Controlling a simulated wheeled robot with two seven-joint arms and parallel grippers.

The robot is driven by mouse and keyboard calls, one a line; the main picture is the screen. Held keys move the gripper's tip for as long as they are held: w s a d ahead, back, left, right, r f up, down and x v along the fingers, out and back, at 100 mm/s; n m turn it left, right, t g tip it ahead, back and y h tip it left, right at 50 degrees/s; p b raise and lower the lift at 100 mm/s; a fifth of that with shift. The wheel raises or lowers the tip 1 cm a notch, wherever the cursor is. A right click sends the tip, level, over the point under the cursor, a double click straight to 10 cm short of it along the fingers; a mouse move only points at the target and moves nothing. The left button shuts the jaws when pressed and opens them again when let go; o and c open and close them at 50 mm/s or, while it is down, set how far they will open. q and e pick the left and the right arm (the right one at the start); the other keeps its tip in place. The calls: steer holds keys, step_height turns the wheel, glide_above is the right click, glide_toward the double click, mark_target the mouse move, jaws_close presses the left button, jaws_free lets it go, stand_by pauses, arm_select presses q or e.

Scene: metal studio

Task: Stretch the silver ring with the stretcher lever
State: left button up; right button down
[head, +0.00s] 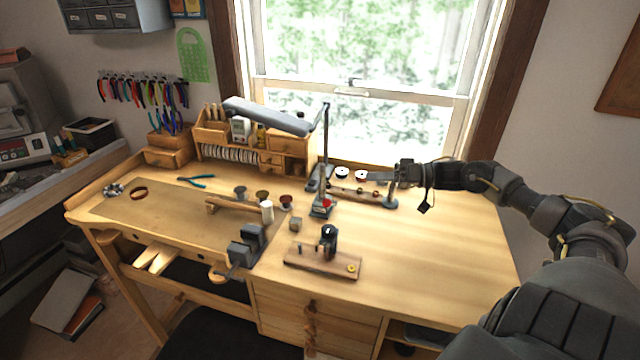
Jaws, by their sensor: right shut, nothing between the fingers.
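My right gripper (372,177) reaches in from the right over the back of the workbench, its fingers pointing left and shut with nothing between them. It is in front of a low stand with two white dials (342,172); whether it touches the stand I cannot tell. A tall dark upright rod (325,150) rises just left of it from a small base with a red spot; it may be the stretcher lever, but I cannot be sure. A small black tool on a wooden base (305,262) stands nearer the front. I cannot make out a silver ring. My left gripper is out of view.
The wooden workbench (440,240) is clear on its right side. A grey vise (246,246) sits at the front edge. A grey lamp head (268,115) hangs above a wooden organizer.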

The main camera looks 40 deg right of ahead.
mark_target(330, 203)
arm_select(q)
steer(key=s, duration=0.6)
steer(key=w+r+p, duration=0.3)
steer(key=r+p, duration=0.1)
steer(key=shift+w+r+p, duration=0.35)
steer(key=shift+p, duration=0.05)
arm_select(e)
steer(key=w+a+f, duration=0.4)
steer(key=a, duration=0.5)
steer(key=shift+w, duration=0.25)
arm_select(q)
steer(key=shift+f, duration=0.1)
arm_select(e)
steer(key=shift+a, duration=0.1)
